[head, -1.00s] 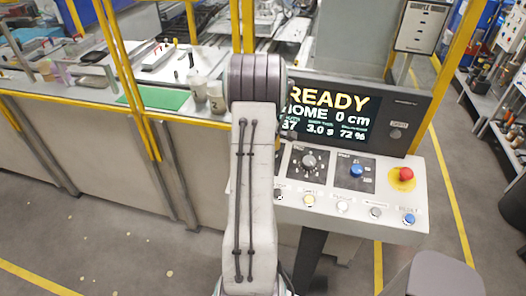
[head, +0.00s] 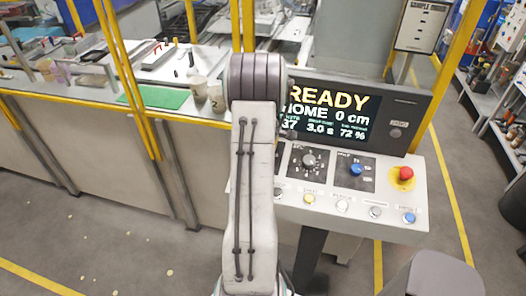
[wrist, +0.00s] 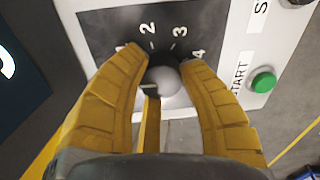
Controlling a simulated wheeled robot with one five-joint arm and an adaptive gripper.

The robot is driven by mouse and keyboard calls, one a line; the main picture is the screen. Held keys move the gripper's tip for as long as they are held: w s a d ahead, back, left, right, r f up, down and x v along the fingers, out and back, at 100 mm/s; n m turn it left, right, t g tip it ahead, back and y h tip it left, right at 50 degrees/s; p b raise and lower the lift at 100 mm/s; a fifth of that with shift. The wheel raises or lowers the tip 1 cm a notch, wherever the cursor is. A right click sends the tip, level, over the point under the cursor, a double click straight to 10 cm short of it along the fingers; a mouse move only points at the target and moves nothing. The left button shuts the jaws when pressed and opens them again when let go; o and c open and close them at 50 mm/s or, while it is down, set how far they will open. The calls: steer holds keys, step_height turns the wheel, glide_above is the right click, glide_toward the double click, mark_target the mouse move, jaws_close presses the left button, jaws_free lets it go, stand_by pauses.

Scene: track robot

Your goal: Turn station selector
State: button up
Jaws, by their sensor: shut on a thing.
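The selector knob (wrist: 166,79) is grey and round, with a pale mark on its left side. It sits on a dark dial plate (wrist: 205,22) printed with 2, 3 and 4; a further number at left is mostly covered by a finger. In the wrist view my gripper (wrist: 165,73) has its yellow fingers on both sides of the knob, shut on it. I cannot tell exactly which number the mark faces. In the head view my arm hides the gripper and this knob.
A green button (wrist: 263,81) labelled START is right of the dial. The head view shows a display (head: 335,110) reading READY, a grey dial (head: 308,161), a blue knob (head: 356,169), a red emergency button (head: 406,173) and a row of small buttons along the panel's front.

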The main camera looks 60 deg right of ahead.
steer(key=shift+f+b, duration=0.3)
steer(key=shift+b, duration=0.4)
steer(key=m+b, duration=0.1)
steer(key=b, duration=0.1)
steer(key=shift+f+b, duration=0.1)
steer(key=shift+b, duration=0.2)
steer(key=m+b, duration=0.1)
steer(key=b, duration=0.1)
steer(key=shift+m+b, duration=0.3)
steer(key=shift+b, duration=0.1)
steer(key=shift+r+b, duration=0.25)
steer(key=shift+b, duration=0.05)
steer(key=shift+m, duration=0.3)
steer(key=o, duration=1.2)
steer(key=shift+r, duration=0.1)
